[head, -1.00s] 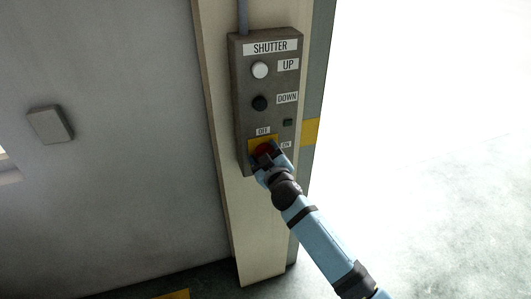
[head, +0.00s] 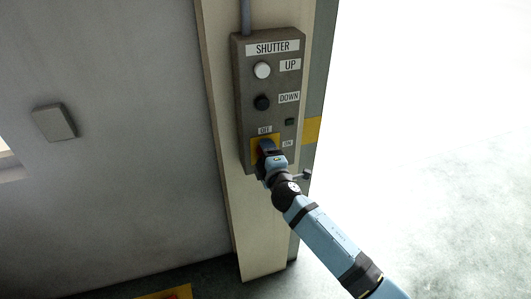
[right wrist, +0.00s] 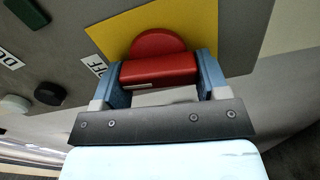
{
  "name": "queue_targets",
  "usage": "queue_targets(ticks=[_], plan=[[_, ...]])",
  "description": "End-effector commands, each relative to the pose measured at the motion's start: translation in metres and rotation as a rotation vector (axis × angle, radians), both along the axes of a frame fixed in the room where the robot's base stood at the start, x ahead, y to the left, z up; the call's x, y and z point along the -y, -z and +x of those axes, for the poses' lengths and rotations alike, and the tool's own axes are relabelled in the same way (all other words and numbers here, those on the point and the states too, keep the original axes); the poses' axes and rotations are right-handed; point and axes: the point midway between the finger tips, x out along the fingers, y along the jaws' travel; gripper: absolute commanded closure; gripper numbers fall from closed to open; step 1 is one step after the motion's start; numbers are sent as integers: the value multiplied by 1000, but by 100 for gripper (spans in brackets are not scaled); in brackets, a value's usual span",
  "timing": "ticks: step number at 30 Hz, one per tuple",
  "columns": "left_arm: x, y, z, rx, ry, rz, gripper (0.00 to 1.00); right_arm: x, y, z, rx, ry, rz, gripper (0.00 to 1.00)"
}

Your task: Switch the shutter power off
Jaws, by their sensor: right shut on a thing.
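A grey shutter control box (head: 268,84) is mounted on the post. On its lower part is a yellow plate (head: 255,142), with an OFF label (head: 265,130) above it and an ON label (head: 288,143) to its right. My right gripper (head: 266,154) is at this plate and covers most of the knob there. In the right wrist view, my right gripper (right wrist: 162,80) has its blue fingers closed on both ends of the red knob's bar (right wrist: 158,69). The red round base (right wrist: 157,42) shows behind the bar. My left gripper is out of view.
A white UP button (head: 262,70) and a black DOWN button (head: 262,102) sit above the knob. A small dark green indicator (head: 289,122) is beside the plate. A grey wall box (head: 54,122) is at the left. The bright opening at the right is clear.

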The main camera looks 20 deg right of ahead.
Motion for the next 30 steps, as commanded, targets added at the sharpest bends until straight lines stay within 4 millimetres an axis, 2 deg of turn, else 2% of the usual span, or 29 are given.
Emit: queue_targets(ticks=[10, 26, 27, 30], plan=[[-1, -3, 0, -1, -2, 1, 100, 0, 1, 0, 3, 0, -131, 56], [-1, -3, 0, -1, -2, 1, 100, 0, 2, 0, 5, 0, -153, 56], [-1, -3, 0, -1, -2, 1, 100, 0, 2, 0, 5, 0, -152, 25], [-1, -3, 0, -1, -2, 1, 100, 0, 2, 0, 5, 0, -152, 6]])
